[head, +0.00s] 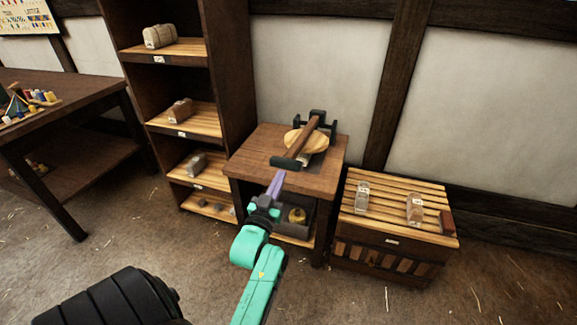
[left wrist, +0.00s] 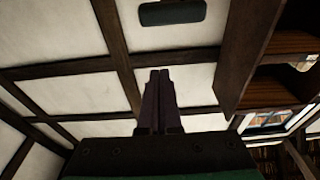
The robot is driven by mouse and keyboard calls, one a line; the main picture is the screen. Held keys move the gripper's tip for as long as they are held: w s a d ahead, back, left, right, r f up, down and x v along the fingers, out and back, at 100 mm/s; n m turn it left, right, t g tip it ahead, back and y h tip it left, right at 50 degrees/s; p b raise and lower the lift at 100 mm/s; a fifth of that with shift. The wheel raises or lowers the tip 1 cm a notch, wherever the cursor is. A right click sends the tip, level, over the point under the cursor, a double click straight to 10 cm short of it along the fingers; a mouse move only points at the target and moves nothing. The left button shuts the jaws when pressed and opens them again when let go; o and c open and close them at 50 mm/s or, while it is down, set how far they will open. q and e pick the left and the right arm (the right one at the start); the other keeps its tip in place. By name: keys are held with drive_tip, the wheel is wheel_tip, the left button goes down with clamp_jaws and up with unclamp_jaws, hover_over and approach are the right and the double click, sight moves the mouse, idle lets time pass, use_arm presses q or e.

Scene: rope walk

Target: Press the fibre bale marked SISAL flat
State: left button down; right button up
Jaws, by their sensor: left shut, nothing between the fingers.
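A press stands on a small wooden table (head: 245,157), with a dark frame, a round pale wooden plate (head: 315,143) and a wooden lever (head: 301,143). The lever ends in a dark grip (head: 285,163), tilted toward me. What lies under the plate is mostly hidden, and I cannot make out a bale there. A beige bale (head: 160,37) lies on the tall shelf's top board; I cannot read its label. My left gripper (head: 277,180) is shut and empty, just in front of and below the grip. The left wrist view shows its closed fingers (left wrist: 157,100) apart from the grip (left wrist: 172,13).
The tall shelf (head: 130,55) holds smaller bundles (head: 180,110) on lower boards. A slatted crate (head: 385,205) with glass jars (head: 414,208) stands right of the press table. A dark table (head: 60,85) is at the left.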

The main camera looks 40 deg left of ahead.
use_arm(q)
drive_tip(key=r+x, duration=0.1)
drive_tip(key=x, duration=0.3)
hover_over(289, 165)
drive_tip(key=s+d, duration=0.1)
drive_tip(key=s, duration=0.1)
drive_tip(key=f, duration=0.2)
drive_tip(key=shift+w+d+f, duration=0.2)
drive_tip(key=shift+w+f, duration=0.05)
drive_tip(key=shift+f, duration=0.1)
drive_tip(key=shift+s+f, duration=0.1)
drive_tip(key=shift+f, duration=0.2)
use_arm(e)
drive_tip(key=shift+s+d, duration=0.15)
drive_tip(key=shift+s, duration=0.65)
